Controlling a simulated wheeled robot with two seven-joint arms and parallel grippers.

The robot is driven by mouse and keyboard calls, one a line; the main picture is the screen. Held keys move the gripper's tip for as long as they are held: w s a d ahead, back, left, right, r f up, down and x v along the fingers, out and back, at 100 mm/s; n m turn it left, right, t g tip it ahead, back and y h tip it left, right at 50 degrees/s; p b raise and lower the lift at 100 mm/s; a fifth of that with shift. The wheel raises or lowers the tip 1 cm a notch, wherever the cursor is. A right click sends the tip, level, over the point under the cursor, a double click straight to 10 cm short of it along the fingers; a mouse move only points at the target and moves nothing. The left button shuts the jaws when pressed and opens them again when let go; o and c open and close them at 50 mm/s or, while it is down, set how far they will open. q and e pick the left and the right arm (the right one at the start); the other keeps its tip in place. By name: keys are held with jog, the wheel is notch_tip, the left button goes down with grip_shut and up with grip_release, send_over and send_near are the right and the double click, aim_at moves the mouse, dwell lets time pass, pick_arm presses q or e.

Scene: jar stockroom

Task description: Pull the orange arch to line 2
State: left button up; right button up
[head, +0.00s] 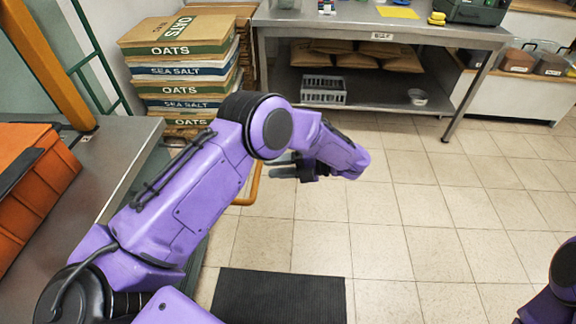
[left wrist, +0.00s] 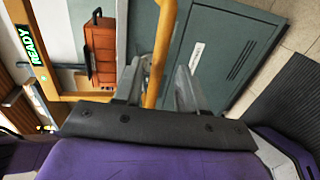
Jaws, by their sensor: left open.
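A thick orange post (head: 45,60), perhaps part of the orange arch, rises at the left counter in the head view. In the left wrist view an orange frame (left wrist: 20,20) carries a green READY sign (left wrist: 30,44). A thin curved orange bar (head: 252,186) shows beside my left gripper (head: 272,172). In the left wrist view this bar (left wrist: 163,40) runs between the two fingers of my left gripper (left wrist: 157,88), which are open around it. Whether either finger touches it I cannot tell. No line marked 2 is visible. My right gripper is out of view.
An orange crate (head: 30,190) sits on the grey counter (head: 125,150) at left. Stacked sacks (head: 185,75) stand behind my left arm. A steel table (head: 370,35) is at the back. Tiled floor (head: 410,210) is clear; a dark mat (head: 280,298) lies in front.

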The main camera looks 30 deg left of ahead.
pick_arm(q)
jog(key=v, duration=0.6)
